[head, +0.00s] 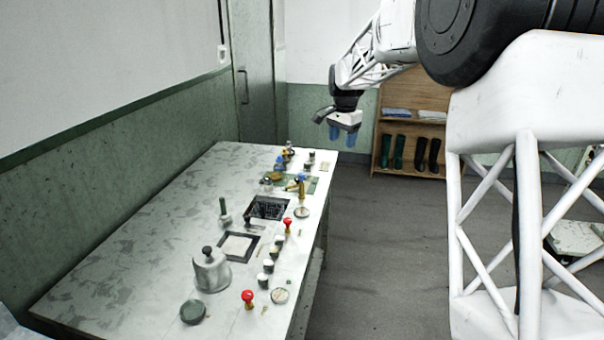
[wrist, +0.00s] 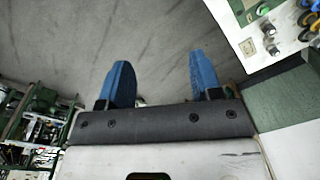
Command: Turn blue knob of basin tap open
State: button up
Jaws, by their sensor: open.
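A brass tap (head: 301,191) with a blue knob (head: 301,178) stands near the right edge of the worktop, beside the dark square basin (head: 269,208). A second small blue part (head: 279,160) shows farther back among brass fittings; I cannot tell whether it is also a tap knob. My gripper (head: 343,134) hangs in the air beyond the worktop's far right corner, apart from the taps. Its two blue fingers (wrist: 158,62) are spread, with nothing between them.
The worktop (head: 130,230) also holds a metal pot (head: 211,272), red knobs (head: 248,296), a round dark lid (head: 193,312) and several small jars. A wooden shelf (head: 412,125) with boots stands behind my gripper.

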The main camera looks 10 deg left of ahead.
jog(key=w+a+f+m, duration=0.1)
jog(key=w+a+f, duration=0.5)
jog(key=w+a, duration=0.1)
jog(key=m, duration=0.1)
send_over(302, 174)
jog(key=shift+g, duration=0.3)
notch_tip(302, 174, down, 7)
jog(key=shift+w+f, duration=0.1)
jog(key=shift+f, duration=0.1)
jog(key=shift+f, duration=3.85)
jog(key=shift+c, duration=0.4)
jog(key=c, duration=0.8)
jog(key=shift+c, duration=0.2)
